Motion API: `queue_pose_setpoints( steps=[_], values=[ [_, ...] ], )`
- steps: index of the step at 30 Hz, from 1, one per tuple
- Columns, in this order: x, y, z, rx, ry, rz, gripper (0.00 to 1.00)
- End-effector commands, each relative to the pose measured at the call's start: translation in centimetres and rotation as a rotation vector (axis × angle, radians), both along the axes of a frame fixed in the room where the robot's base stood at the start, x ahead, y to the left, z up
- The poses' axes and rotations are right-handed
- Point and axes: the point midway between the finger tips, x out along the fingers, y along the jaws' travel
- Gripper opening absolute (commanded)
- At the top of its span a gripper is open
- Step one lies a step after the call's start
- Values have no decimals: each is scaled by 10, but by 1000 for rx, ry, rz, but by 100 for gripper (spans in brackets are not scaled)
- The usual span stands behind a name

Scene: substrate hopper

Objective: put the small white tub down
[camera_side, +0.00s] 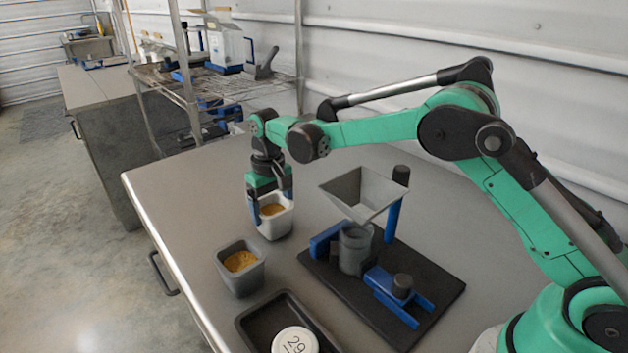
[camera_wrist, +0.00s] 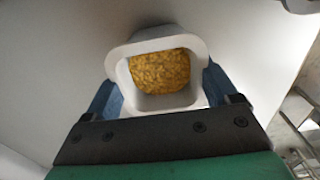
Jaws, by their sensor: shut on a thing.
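The small white tub (camera_side: 274,224) is a square, open-topped cup with yellow-brown grains inside. It is upright, at or just above the grey table top; I cannot tell whether its base touches. My gripper (camera_side: 270,207) is shut on it from above, one blue finger on each side. In the wrist view the tub (camera_wrist: 194,47) fills the upper middle, with the grains (camera_wrist: 160,72) showing inside. The two fingers of my gripper (camera_wrist: 158,95) press its left and right walls.
A grey tub (camera_side: 240,277) with similar grains stands nearer the front. A dark tray (camera_side: 262,318) holds a white lid marked 29 (camera_side: 295,341). A hopper (camera_side: 362,192) on a black base (camera_side: 440,290) stands right of my gripper. The table (camera_side: 185,185) is clear to the left.

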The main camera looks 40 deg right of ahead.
Motion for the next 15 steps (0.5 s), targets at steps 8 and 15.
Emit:
queue_pose_setpoints(
  steps=[8,15],
  values=[
    [0,0,-2,0,0,0,100],
    [0,0,3,0,0,0,100]
  ],
)
